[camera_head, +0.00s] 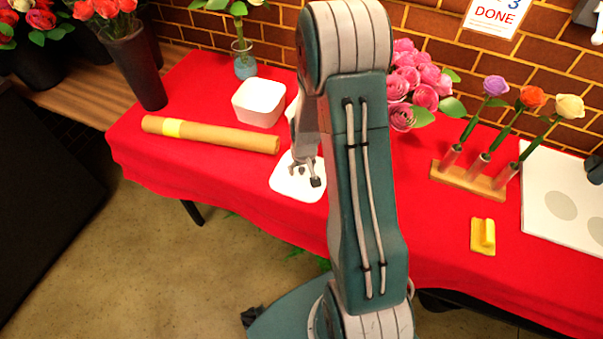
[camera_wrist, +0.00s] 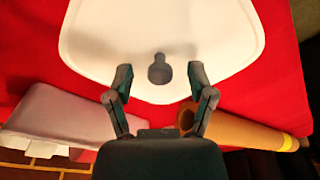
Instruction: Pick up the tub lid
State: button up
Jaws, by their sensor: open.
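The white tub lid (camera_head: 296,188) lies flat on the red tablecloth near the table's front edge, partly hidden by my arm in the head view. In the wrist view the lid (camera_wrist: 110,35) fills the upper middle, with a small dark knob-like shape (camera_wrist: 160,70) on it. My gripper (camera_head: 307,178) is over the lid, pointing down. In the wrist view my gripper (camera_wrist: 160,78) has its two fingers apart, one on each side of the knob-like shape, with nothing between them held. I cannot tell whether the fingertips touch the lid. The white square tub (camera_head: 259,103) stands behind the lid.
A brown paper roll (camera_head: 220,138) with a yellow band lies left of the lid. A small vase (camera_head: 245,66) stands behind the tub. A wooden flower rack (camera_head: 468,180), a yellow block (camera_head: 483,236) and a white board (camera_head: 560,205) are at the right. Red cloth is clear around the yellow block.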

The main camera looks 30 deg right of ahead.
jog(key=shift+f, duration=0.2)
grip_shut()
